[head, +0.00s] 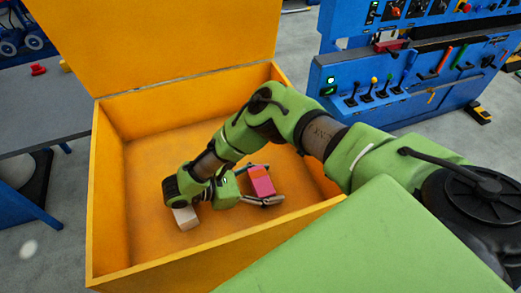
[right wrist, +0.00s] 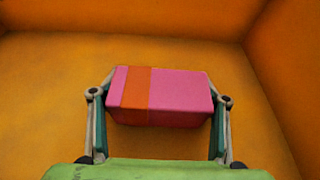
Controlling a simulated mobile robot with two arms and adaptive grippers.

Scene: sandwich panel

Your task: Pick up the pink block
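The pink block (head: 262,181) has an orange part and is inside the yellow box, right of its middle. My right gripper (head: 261,193) reaches down into the box around it. In the right wrist view the pink block (right wrist: 180,98), with an orange band, fills the space between the two fingers of my right gripper (right wrist: 159,125). A finger lies against each end, with no clear gap. I cannot tell whether the block is off the box floor. My left gripper is not in view.
The yellow box (head: 108,215) has high walls and a raised lid (head: 155,40) at the back. A pale block (head: 186,217) lies on its floor, left of my gripper. A blue control panel (head: 400,85) stands at right, a grey table (head: 40,110) at left.

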